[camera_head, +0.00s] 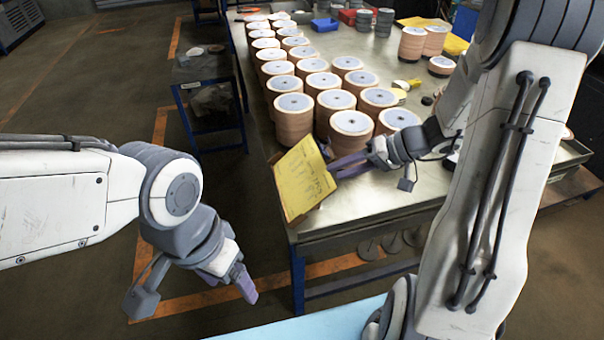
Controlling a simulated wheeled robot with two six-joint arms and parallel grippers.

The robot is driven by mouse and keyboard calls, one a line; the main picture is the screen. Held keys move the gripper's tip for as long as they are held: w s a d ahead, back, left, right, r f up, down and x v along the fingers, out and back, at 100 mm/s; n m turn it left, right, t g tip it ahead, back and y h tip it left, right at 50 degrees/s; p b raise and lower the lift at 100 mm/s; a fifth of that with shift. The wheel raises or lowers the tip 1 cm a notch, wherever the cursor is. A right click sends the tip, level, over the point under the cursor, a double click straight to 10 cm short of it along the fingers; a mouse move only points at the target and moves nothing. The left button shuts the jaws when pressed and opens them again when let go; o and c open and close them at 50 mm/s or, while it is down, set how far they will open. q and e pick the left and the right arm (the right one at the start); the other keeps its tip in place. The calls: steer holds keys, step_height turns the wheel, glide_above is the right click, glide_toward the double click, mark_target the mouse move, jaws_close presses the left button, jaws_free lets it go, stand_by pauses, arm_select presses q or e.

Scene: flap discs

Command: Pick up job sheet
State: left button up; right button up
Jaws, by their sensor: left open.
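The job sheet (304,180) is a yellow written page on a brown backing. It is tilted up at the table's near left corner and reaches past the edge. My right gripper (340,166) comes from the right, with its purple fingers at the sheet's right edge. It looks shut on the sheet; the fingertips are partly hidden. My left gripper (228,281) is open and empty, pointing down over the floor, left of the table and apart from the sheet.
The metal table (390,195) holds rows of stacked flap discs (295,118) just behind the sheet. More stacks, a blue bin (324,24) and yellow sheets (454,45) are farther back. A dark side stand (205,68) is at the left. The table's front strip is mostly bare.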

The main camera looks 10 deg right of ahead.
steer(key=shift+p+x, duration=0.35)
steer(key=shift+x, duration=1.65)
jaws_close()
steer(key=shift+d, duration=0.1)
steer(key=shift+r, duration=0.1)
